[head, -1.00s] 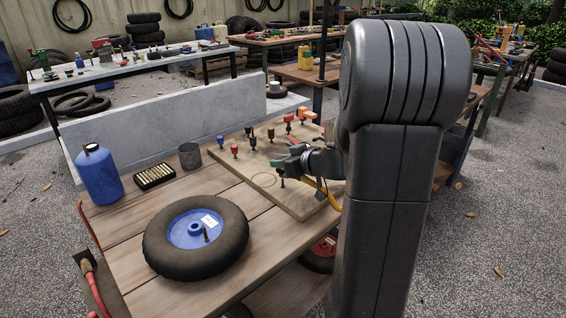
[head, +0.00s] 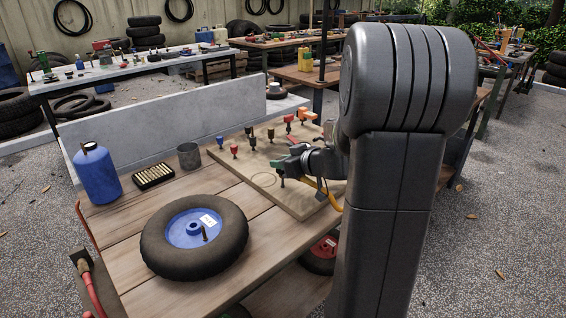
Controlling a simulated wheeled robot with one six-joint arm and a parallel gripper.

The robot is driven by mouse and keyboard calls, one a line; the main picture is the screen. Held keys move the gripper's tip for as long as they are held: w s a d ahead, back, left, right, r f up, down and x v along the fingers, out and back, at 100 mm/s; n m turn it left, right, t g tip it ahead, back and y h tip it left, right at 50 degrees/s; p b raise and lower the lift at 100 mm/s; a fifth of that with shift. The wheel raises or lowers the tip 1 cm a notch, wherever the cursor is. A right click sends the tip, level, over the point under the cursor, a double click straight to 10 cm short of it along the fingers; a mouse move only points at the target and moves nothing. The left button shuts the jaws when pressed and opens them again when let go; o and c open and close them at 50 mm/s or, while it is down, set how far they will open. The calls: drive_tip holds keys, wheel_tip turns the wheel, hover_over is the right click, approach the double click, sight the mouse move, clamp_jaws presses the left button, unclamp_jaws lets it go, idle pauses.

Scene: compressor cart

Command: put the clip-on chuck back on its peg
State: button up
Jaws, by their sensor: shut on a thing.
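My gripper (head: 284,165) is at the end of my arm, low over the near right part of the wooden peg board (head: 292,203). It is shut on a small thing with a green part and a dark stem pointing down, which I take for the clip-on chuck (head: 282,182). The stem's lower end is close to the board; I cannot tell whether it touches the board or a peg. Several blue, red, orange and dark fittings stand upright on the board behind and left of the gripper. My arm hides the board's right side.
A wheel with a blue hub (head: 232,238) lies on the wooden bench (head: 140,225). A blue bottle (head: 97,178), a box of brass pieces (head: 153,176) and a grey cup (head: 189,157) stand left of the board. A grey panel (head: 170,133) stands behind them.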

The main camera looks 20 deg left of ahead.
drive_tip(key=shift+f+b, duration=0.95)
drive_tip(key=shift+b, duration=0.3)
drive_tip(key=o, duration=1.1)
drive_tip(key=shift+r, duration=0.1)
drive_tip(key=shift+c, duration=0.2)
drive_tip(key=v, duration=1.4)
drive_tip(key=shift+w+a, duration=0.1)
drive_tip(key=x, duration=1.4)
drive_tip(key=shift+r+p, duration=0.2)
drive_tip(key=shift+p, duration=0.2)
